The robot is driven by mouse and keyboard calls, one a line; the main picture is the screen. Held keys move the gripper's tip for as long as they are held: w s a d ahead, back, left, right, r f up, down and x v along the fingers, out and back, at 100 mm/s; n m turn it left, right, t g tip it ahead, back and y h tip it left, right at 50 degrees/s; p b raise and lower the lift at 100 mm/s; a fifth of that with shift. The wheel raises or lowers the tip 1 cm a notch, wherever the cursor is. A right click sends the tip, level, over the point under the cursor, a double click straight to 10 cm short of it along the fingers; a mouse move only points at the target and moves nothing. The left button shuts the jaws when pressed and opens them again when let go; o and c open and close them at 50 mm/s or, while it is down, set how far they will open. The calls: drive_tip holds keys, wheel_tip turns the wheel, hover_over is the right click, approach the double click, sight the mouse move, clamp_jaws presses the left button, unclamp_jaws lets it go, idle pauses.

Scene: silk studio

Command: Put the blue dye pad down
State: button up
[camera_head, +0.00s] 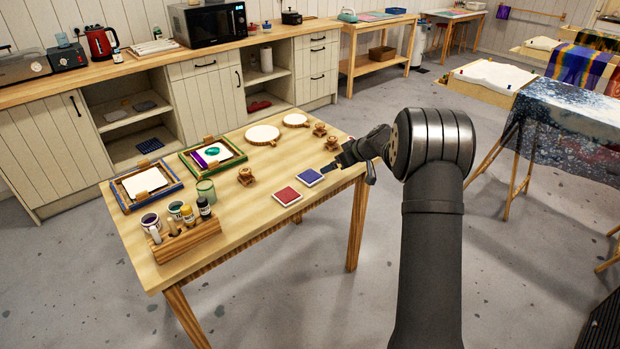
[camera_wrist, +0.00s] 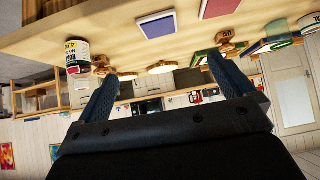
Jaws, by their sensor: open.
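The blue dye pad (camera_head: 309,177) lies flat on the wooden table, just to the upper right of the red dye pad (camera_head: 287,196), with a small gap between them. My gripper (camera_head: 329,168) is just to the right of the blue pad, near the table's right edge. In the wrist view my gripper (camera_wrist: 162,68) has its two fingers spread apart with nothing between them. That view is upside down; the blue pad (camera_wrist: 158,25) shows beyond the fingers, apart from them, and the red pad (camera_wrist: 222,7) is partly cut off at the top.
The table (camera_head: 240,225) also holds two framed screens, wooden stamps, round hoops and a wooden rack (camera_head: 185,240) of jars and bottles. The table's front right area is clear.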

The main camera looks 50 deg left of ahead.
sight(310, 175)
drive_tip(key=x, duration=1.7)
drive_tip(key=shift+w+a, duration=0.1)
drive_tip(key=shift+a, duration=0.15)
drive_tip(key=shift+c, duration=0.5)
drive_tip(key=c, duration=1.1)
drive_tip(key=shift+r, duration=0.55)
wheel_tip(310, 175, up, 3)
drive_tip(key=shift+f, duration=0.1)
drive_tip(key=w+d+r, duration=0.5)
drive_tip(key=d+r, duration=0.2)
drive_tip(key=d, duration=0.3)
drive_tip(key=shift+d, duration=0.4)
